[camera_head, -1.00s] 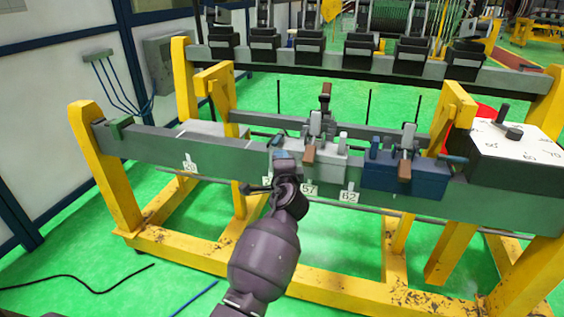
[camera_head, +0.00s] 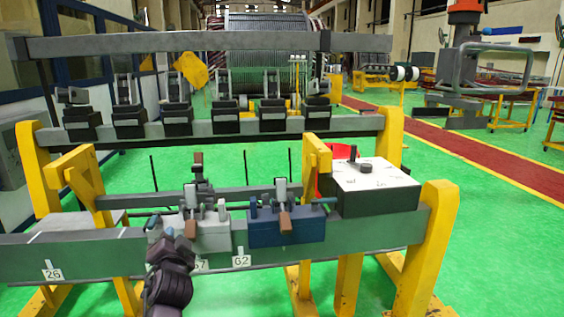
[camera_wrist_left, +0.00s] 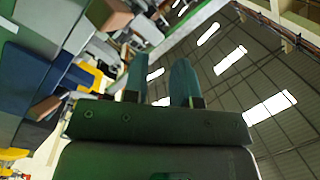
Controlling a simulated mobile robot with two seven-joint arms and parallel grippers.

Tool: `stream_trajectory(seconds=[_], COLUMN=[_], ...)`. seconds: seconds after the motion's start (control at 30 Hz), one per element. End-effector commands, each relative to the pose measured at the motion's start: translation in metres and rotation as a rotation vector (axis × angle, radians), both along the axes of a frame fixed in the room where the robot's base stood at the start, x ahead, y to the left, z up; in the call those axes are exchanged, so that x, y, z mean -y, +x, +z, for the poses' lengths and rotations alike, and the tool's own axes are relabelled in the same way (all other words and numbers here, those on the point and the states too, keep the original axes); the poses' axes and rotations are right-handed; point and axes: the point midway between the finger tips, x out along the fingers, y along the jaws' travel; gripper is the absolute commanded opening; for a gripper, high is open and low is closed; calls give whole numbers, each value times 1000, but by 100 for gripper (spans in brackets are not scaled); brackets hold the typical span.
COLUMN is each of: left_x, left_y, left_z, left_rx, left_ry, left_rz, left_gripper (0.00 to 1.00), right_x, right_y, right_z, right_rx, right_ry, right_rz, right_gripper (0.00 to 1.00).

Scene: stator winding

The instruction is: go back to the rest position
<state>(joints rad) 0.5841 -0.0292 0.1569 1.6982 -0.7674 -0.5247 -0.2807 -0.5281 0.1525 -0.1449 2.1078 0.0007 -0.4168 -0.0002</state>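My left arm comes up from the bottom in the head view, and its gripper (camera_head: 172,238) is at the front rail, overlapping the grey clamp block (camera_head: 212,230). Its fingers are hard to make out there. In the left wrist view the two fingers of my left gripper (camera_wrist_left: 160,78) stand apart with nothing between them, only the roof behind. I cannot tell from these views whether the gripper touches the block. My right gripper is not in view.
A blue clamp block (camera_head: 290,230) and a white-topped box with a dial (camera_head: 368,188) sit to the right on the front rail (camera_head: 95,258). Yellow posts (camera_head: 435,235) support the rail. Green floor (camera_head: 490,230) is open to the right.

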Motion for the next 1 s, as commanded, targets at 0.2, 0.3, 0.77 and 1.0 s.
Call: stream_trajectory(seconds=[0.2,0.3,0.77,1.0], left_x=[8,11,15,10], left_y=[-48,-76,-235,-331], left_z=[-25,-43,-131,-174], left_rx=[37,27,-147,-291], left_ry=[-276,-394,-783,-852], left_rz=[-127,-172,-228,-170], left_gripper=[26,26,26,26], right_x=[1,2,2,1], right_y=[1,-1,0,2], right_z=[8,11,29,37], right_rx=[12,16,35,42], right_ry=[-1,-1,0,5], right_rz=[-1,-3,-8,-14], right_gripper=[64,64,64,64])
